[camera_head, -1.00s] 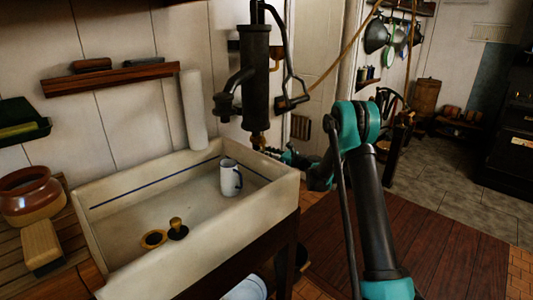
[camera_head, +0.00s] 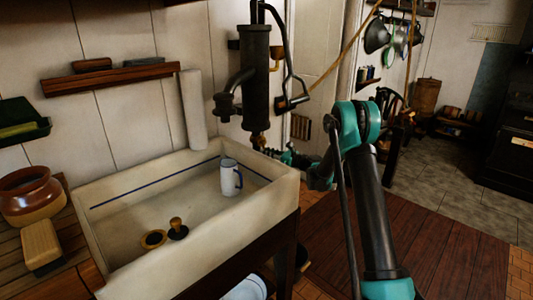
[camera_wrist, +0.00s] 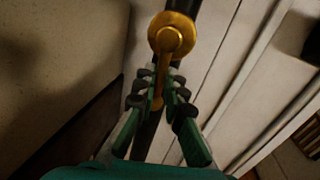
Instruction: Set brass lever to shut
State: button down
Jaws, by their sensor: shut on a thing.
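The brass lever (camera_wrist: 159,88) hangs from a round brass valve body (camera_wrist: 174,34) on a dark pipe in the wrist view. My gripper (camera_wrist: 160,84) is shut on the lever, with a finger on each side of it. In the head view the brass valve (camera_head: 259,142) sits below the dark pump, behind the sink's far corner. My gripper (camera_head: 284,156) shows there only in part, beside the valve and behind the sink rim. The lever itself is hard to make out in that view.
The sink (camera_head: 112,183) holds a white mug (camera_head: 229,178) and a dark plug with a brass knob (camera_head: 177,229). The dark pump (camera_head: 256,85) and its handle (camera_head: 290,92) stand above the valve. Open wooden floor (camera_head: 420,235) lies to the right.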

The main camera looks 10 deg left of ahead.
jog(key=w+d+r+n+t+h, duration=0.1)
jog(key=w+d+r+n+h, duration=0.1)
jog(key=n, duration=1.3)
jog(key=shift+w+d+r+t+h, duration=0.3)
jog(key=shift+w+r+h, duration=0.4)
jog(key=shift+r, duration=0.65)
jog(key=shift+s, duration=0.15)
jog(key=c, duration=1.6)
grip_release()
jog(key=shift+r, duration=0.1)
jog(key=v, duration=1.2)
